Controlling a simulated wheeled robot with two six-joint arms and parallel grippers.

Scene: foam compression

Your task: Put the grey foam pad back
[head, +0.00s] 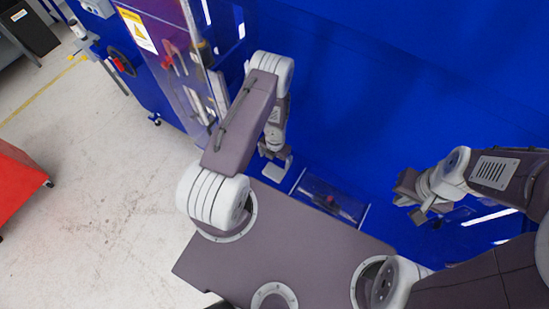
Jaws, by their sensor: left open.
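My left arm reaches up and folds down over the blue machine, and its gripper (275,150) is small and partly hidden by its own wrist. A small pale grey flat piece (277,170) shows just below the gripper. I cannot tell whether it is the grey foam pad or part of the gripper. My right gripper (412,202) is at the right, in front of the blue panel, apart from the left one. Nothing clear shows between its fingers, and their gap is too small to judge.
A blue machine panel (400,80) fills the back and right. A clear guard (185,65) with a yellow warning label stands at left of my left arm. A clear-sided recess (330,197) with a red part lies in front. A red cabinet (18,190) stands far left; the floor (95,165) between is clear.

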